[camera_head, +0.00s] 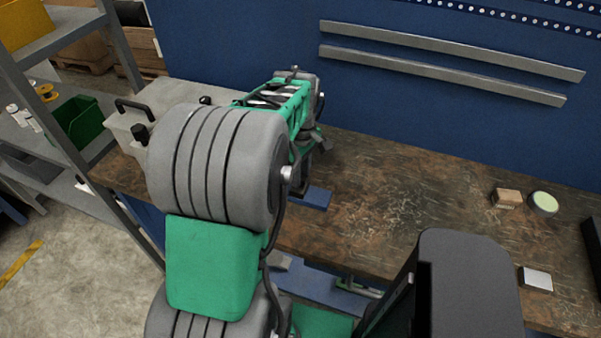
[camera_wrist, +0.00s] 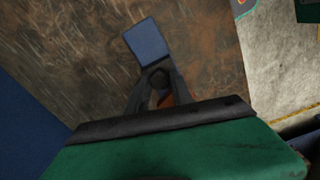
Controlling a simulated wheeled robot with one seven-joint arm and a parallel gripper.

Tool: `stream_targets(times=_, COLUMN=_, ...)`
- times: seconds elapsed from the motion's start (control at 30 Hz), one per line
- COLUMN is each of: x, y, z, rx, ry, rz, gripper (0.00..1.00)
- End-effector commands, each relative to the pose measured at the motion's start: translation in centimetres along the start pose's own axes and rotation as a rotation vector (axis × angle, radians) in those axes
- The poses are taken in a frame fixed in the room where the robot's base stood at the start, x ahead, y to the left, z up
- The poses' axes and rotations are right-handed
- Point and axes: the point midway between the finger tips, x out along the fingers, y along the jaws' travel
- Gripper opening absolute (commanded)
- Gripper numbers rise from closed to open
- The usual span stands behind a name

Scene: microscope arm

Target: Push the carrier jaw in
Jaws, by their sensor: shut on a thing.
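My gripper (camera_wrist: 158,76) shows in the wrist view, its two dark fingers closed in on a small dark rounded piece (camera_wrist: 160,92) with a reddish-orange part below it. I cannot tell from its shape whether this piece is the carrier jaw. A blue flat block (camera_wrist: 146,42) lies on the bench just beyond the fingertips. A blue flat piece (camera_head: 316,198) also shows on the bench in the head view, beside my arm. My own grey and green arm covers much of the bench there, and my fingertips are hidden. No microscope can be made out clearly.
The brown worn workbench (camera_head: 400,205) is mostly clear to the right of my arm. A small wooden block (camera_head: 506,198), a round green-topped tin (camera_head: 543,203) and a white-topped box (camera_head: 536,279) stand there. A grey case (camera_head: 130,127) is behind my arm, by the shelf rack (camera_head: 55,43).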

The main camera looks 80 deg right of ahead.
Motion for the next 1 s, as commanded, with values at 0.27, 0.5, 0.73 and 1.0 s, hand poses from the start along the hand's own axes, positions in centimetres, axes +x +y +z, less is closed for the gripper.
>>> stream_targets(times=0.27, x=0.0, y=0.0, z=0.0, rx=0.000, ry=0.000, rz=0.000, gripper=0.00)
stream_targets(times=0.5, x=0.0, y=0.0, z=0.0, rx=0.000, ry=0.000, rz=0.000, gripper=0.00)
stream_targets(times=0.73, x=-0.1, y=-0.3, z=-1.1, rx=-0.001, ry=0.001, rz=0.001, gripper=0.00)
stream_targets(times=1.0, x=-0.1, y=-0.3, z=-1.1, rx=-0.001, ry=0.001, rz=0.001, gripper=0.34)
